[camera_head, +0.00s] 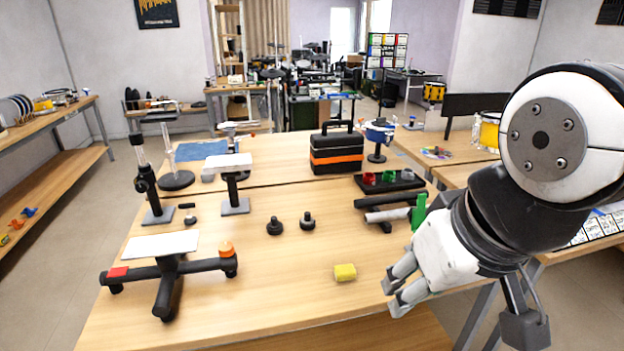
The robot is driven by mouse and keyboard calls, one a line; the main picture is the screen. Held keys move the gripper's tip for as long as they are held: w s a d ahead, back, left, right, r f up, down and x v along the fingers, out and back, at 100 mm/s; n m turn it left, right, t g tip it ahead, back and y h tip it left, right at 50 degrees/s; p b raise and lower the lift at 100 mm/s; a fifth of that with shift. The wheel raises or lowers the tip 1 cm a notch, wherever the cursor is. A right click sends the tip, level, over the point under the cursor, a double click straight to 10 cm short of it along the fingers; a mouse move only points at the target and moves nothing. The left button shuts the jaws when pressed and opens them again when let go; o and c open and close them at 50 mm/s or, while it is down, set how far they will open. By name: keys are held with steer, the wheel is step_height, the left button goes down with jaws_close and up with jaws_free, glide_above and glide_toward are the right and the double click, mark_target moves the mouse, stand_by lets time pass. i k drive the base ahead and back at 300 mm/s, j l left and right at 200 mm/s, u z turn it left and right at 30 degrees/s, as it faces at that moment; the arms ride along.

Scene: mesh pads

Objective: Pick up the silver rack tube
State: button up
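The silver rack tube (388,215) lies at the right side of the wooden table, just in front of a black tube (386,200). Its right end is close to a green clamp-like part (419,212); I cannot tell if they touch. A short black piece shows beneath the tube. My gripper (392,294) is at the table's right side, nearer the camera than the tube and apart from it. Its two grey fingers point left with a gap between them. Nothing shows between them.
A yellow block (345,272) lies left of my gripper. A black tray (390,183) with coloured parts is behind the tubes. Two black knobs (307,222) stand mid-table. A black stand base (170,270) is at front left. The front middle of the table is clear.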

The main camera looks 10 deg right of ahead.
mark_target(381, 216)
steer(key=z, duration=0.85)
steer(key=i+l+u, duration=0.85)
steer(key=i+l, duration=0.15)
steer(key=l, duration=0.15)
steer(key=i+l, duration=0.1)
steer(key=l, duration=0.2)
